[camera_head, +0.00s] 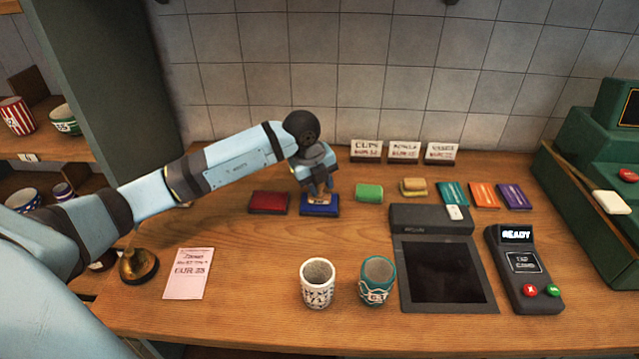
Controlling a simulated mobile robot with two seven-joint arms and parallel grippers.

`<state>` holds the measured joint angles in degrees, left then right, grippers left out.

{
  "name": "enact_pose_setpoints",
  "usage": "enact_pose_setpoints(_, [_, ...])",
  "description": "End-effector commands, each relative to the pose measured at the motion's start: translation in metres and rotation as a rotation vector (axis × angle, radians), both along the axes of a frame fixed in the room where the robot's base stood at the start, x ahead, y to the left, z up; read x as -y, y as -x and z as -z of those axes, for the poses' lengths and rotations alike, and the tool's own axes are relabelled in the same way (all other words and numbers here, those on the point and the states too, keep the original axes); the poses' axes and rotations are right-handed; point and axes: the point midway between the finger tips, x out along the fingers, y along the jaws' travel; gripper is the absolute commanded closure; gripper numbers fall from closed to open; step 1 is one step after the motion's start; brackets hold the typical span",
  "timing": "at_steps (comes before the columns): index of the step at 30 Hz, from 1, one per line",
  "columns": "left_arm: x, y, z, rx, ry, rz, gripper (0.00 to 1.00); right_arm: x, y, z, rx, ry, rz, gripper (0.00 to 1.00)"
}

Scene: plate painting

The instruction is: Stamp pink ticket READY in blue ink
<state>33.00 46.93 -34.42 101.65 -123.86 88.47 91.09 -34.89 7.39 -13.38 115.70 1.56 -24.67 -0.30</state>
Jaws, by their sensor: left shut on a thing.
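The pink ticket (188,273) lies flat on the counter at the front left, with dark writing on it. The blue ink pad (320,211) lies near the middle of the counter, beside a red pad (269,202). My left gripper (319,189) points down over the blue pad and is shut on a small tan stamp (319,198). The stamp is at the blue pad's surface or just above it; I cannot tell if they touch. The stamp's lower face is hidden. My right gripper is not in view.
A brass bell (138,264) stands left of the ticket. A white cup (317,283) and a green cup (377,281) stand at the front. A dark scale (445,272) and a card reader (523,268) are at right. The counter between ticket and cups is clear.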

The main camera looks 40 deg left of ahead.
Motion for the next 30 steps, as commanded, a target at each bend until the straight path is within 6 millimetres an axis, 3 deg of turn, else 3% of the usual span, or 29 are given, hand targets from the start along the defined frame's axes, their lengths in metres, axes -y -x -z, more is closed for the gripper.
enact_pose_setpoints(24, [0.0, 0.0, -0.063, 0.001, 0.001, 0.0, 0.84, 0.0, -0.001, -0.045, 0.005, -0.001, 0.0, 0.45])
enact_pose_setpoints(30, [0.0, 0.0, -0.07, -0.001, -0.001, 0.0, 0.84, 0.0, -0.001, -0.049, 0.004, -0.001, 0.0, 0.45])
